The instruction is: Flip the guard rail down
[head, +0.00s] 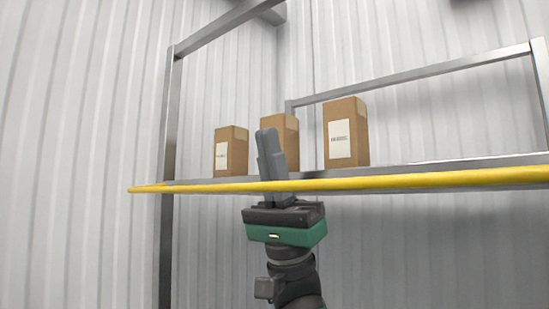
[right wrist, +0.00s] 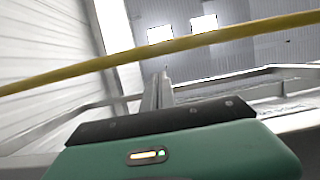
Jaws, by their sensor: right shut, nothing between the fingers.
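The guard rail is a long yellow bar (head: 420,181) running nearly level across the front of the shelf in the head view. My right gripper (head: 268,135) comes up from below with its fingers pointing up, shut and empty. Its fingers cross the rail's line in the head view, and their tips show above it. In the right wrist view the yellow bar (right wrist: 225,34) slants across, just above the tips of my right gripper (right wrist: 162,76). I cannot tell whether they touch. My left gripper is not in view.
Three cardboard boxes stand on the shelf: a left one (head: 231,150), a middle one (head: 288,140) partly hidden by my fingers, and a right one (head: 346,132). A grey metal frame (head: 172,110) surrounds the shelf. Corrugated walls (head: 70,120) stand behind. The space below the rail looks clear.

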